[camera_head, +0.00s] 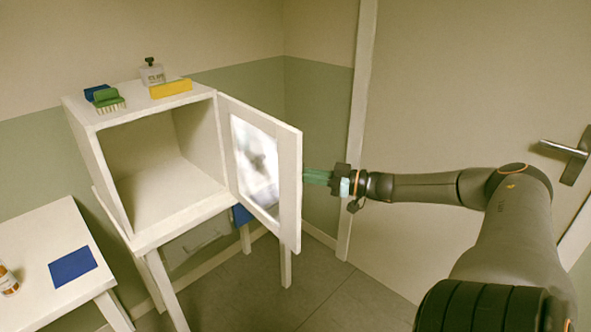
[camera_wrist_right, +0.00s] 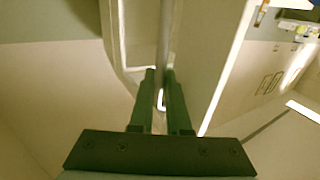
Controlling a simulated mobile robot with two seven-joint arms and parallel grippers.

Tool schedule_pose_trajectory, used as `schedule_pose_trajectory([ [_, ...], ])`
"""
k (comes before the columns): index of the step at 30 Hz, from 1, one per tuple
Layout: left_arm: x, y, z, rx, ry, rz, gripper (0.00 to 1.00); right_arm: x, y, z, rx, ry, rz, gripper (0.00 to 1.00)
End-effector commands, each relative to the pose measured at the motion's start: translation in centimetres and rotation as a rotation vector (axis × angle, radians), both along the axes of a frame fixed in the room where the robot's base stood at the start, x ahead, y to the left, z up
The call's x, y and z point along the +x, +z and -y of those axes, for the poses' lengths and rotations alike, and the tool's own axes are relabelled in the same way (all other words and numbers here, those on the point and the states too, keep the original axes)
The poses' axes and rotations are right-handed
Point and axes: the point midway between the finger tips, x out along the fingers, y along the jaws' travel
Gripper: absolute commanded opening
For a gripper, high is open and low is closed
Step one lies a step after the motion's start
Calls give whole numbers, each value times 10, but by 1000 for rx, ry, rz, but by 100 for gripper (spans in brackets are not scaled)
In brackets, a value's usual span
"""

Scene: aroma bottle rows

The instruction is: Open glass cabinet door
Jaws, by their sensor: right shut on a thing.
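The white cabinet (camera_head: 150,229) stands on legs at the left of the head view, its front uncovered and its visible inside empty. Its glass door (camera_head: 290,190), a white frame around a shiny pane, is hinged at the cabinet's right side and stands swung wide open. My right gripper (camera_head: 318,177) is at the door's outer side, partly hidden behind the door frame. In the right wrist view its green fingers (camera_wrist_right: 161,92) are shut on the grey bar handle (camera_wrist_right: 164,35) beside the door panel. My left gripper is in neither view.
On the cabinet top are a green and blue brush (camera_head: 108,100), a clear bottle (camera_head: 152,73) and a yellow block (camera_head: 171,88). A low white table (camera_head: 35,235) at left bears a blue square (camera_head: 73,264) and a small bottle (camera_head: 7,281). A room door (camera_head: 470,90) stands behind my arm.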

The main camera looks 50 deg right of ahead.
Motion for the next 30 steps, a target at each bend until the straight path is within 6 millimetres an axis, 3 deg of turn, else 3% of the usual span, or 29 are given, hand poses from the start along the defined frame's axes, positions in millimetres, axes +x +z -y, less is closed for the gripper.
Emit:
schedule_pose_trajectory([
  [19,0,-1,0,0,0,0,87,0,2,6,3,-1,3,0],
  [20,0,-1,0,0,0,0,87,0,2,6,3,-1,3,18],
  [22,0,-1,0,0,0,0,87,0,1,6,1,-1,3,26],
  [30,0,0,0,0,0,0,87,-1,1,6,0,-1,1,27],
])
